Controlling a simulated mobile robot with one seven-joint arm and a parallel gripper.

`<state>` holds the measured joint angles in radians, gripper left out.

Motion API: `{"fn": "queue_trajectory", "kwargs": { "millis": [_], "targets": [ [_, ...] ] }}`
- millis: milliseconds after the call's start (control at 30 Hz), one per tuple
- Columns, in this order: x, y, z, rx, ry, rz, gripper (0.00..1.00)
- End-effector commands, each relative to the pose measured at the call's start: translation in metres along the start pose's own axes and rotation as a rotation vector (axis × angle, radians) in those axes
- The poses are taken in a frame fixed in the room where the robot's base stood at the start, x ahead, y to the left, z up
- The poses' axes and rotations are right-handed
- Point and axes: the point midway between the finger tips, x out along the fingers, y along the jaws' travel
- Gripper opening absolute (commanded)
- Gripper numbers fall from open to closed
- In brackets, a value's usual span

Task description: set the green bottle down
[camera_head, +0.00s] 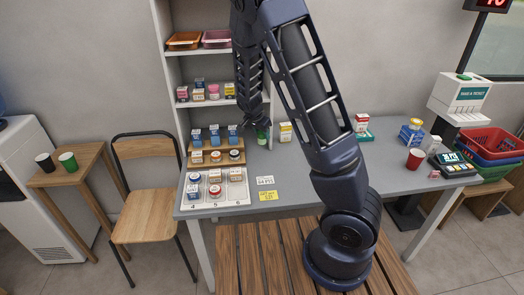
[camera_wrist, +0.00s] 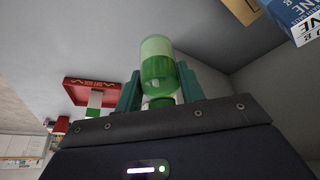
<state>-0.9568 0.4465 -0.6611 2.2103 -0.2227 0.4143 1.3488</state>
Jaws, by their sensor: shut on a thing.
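The green bottle (camera_head: 262,137) is at the back of the grey counter (camera_head: 310,170), just right of the small wooden step rack. My gripper (camera_head: 257,122) is above it, shut on it, and my fingers partly hide it. In the wrist view the bottle (camera_wrist: 156,66) is translucent green with a paler end, held between my two teal fingers (camera_wrist: 158,90). I cannot tell whether its base touches the counter.
The wooden rack (camera_head: 213,162) with several boxes and jars stands left of the bottle. A yellow-and-white box (camera_head: 285,132) stands close on its right. A numbered white tray (camera_head: 232,196) is in front left. The counter is bare right of the label cards (camera_head: 266,180).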

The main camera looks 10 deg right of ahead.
Motion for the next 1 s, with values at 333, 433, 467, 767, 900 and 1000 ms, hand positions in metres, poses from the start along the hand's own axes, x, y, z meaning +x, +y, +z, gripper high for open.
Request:
{"fn": "queue_trajectory", "kwargs": {
  "millis": [333, 433, 467, 767, 900, 1000],
  "targets": [
    [0.046, 0.001, 0.019, 0.000, 0.000, 0.002, 0.15],
    [0.050, 0.000, 0.020, 0.000, 0.000, 0.000, 0.15],
    [0.051, 0.000, 0.021, 0.000, 0.000, 0.000, 0.15],
    [0.081, 0.001, 0.033, 0.000, 0.000, 0.002, 0.15],
    [0.084, 0.000, 0.034, 0.000, 0.000, -0.001, 0.15],
    [0.083, 0.000, 0.034, 0.000, 0.000, -0.001, 0.15]
  ]
}}
